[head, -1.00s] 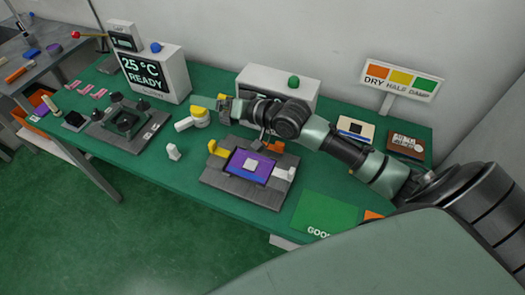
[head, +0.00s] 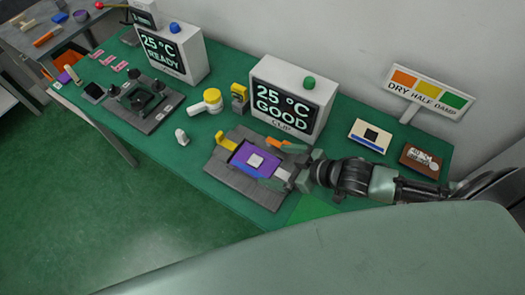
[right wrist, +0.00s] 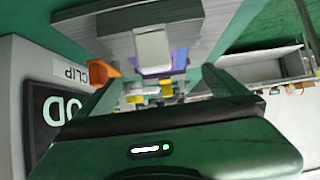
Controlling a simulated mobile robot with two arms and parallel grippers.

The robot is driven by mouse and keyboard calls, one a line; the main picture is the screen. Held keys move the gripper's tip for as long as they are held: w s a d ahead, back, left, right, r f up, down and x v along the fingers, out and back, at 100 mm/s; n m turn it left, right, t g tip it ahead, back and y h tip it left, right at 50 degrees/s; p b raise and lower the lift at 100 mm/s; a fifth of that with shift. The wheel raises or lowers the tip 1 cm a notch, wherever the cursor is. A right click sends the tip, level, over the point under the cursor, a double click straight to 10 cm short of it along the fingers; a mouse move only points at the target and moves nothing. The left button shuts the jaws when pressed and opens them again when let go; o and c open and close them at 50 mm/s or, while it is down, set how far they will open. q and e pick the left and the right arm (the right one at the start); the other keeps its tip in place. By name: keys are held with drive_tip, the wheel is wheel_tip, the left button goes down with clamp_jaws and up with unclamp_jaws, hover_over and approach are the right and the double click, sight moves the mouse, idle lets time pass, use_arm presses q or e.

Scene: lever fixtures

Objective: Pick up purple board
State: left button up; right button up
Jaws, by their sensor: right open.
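The purple board (head: 240,154) lies flat in a dark grey fixture (head: 226,181) in the head view, with a pale square chip (head: 256,161) on its middle. A yellow lever (head: 226,142) is at the fixture's back left, and an orange lever (head: 291,146) is at its back right. My right gripper (head: 285,166) is open at the board's right end, its fingers pointing toward the board. In the right wrist view a purple strip of the board (right wrist: 180,60) shows between the fingers, partly hidden by a white block (right wrist: 153,45). My left gripper is out of view.
A white "25 °C GOOD" display box (head: 291,100) stands close behind the fixture. A yellow-and-white tool (head: 208,102), a small white piece (head: 182,137) and another fixture (head: 139,100) are to the left. A green mat (head: 315,208) lies to the right.

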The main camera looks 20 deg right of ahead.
sight(256, 161)
drive_tip(key=shift+w+f, duration=0.25)
drive_tip(key=shift+w, duration=0.35)
drive_tip(key=shift+w+a+f+p, duration=0.25)
drive_tip(key=shift+w+a+f, duration=0.1)
drive_tip(key=shift+a, duration=0.3)
drive_tip(key=shift+w+a+f+p, duration=0.2)
drive_tip(key=shift+w+a+p, duration=0.1)
drive_tip(key=shift+a, duration=0.3)
drive_tip(key=x, duration=0.3)
drive_tip(key=shift+w+f+p, duration=0.15)
drive_tip(key=shift+f+p, duration=0.15)
drive_tip(key=shift+w+f, duration=0.1)
drive_tip(key=shift+a, duration=0.1)
drive_tip(key=c, duration=0.4)
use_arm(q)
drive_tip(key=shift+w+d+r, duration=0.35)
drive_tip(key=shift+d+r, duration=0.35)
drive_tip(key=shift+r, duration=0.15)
use_arm(e)
drive_tip(key=c, duration=0.9)
